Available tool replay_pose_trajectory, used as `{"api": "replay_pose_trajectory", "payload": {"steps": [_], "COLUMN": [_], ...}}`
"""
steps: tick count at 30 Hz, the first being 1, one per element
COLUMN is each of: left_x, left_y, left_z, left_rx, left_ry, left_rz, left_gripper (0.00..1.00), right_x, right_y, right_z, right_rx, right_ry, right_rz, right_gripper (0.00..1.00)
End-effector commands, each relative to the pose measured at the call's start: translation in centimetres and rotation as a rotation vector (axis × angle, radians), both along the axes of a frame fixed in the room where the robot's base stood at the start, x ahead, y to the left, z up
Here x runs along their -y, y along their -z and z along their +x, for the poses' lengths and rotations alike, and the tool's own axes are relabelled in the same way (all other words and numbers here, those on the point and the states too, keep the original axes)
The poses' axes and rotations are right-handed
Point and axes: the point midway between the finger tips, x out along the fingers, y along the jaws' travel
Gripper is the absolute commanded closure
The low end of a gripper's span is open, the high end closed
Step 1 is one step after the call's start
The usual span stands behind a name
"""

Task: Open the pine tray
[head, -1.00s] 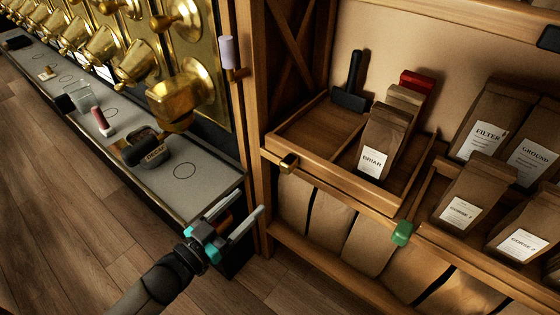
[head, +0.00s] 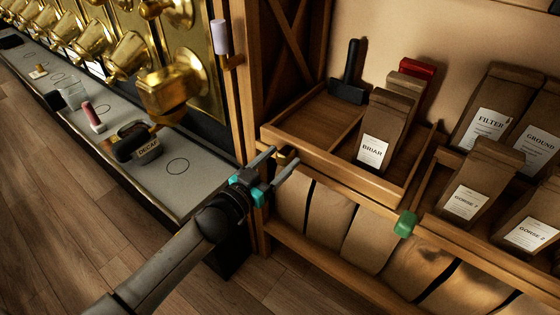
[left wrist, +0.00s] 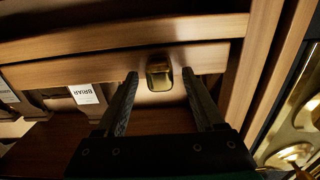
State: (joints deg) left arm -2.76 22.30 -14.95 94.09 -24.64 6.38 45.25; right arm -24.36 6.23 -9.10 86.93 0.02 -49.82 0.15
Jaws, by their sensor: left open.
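A wooden tray (head: 336,173) with a small brass knob (head: 289,153) on its front left sits in the wooden shelf unit. I take it to be the pine tray. It holds a scoop-like black tool (head: 349,78) and several upright bags, the front one a BRIAR bag (head: 383,135). My left gripper (head: 284,163) is open at the knob. In the left wrist view the brass knob (left wrist: 160,76) shows between the two fingertips, with a gap on each side. The fingers partly hide the knob in the head view. My right gripper is not in view.
A green knob (head: 405,223) sits on the shelf front to the right. Bags labelled FILTER (head: 488,112) and GORSE stand on the right. A wooden post and grey counter (head: 205,185) with brass dispensers are at the left. Wooden floor is clear at lower left.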

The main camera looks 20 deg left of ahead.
Motion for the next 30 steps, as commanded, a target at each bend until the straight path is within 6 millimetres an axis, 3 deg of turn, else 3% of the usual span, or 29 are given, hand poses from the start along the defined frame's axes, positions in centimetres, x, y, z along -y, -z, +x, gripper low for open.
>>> {"api": "replay_pose_trajectory", "payload": {"steps": [11, 30], "left_x": [0.18, 0.17], "left_y": [-0.01, 0.00], "left_z": [0.37, 0.34], "left_rx": [-0.001, 0.000], "left_ry": [0.000, 0.000], "left_rz": [0.000, 0.000], "left_gripper": [0.30, 1.00], "right_x": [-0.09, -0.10], "right_y": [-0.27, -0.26], "right_z": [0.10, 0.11], "right_rx": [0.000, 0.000], "right_ry": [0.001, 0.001], "right_rz": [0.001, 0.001], "right_gripper": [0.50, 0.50]}}
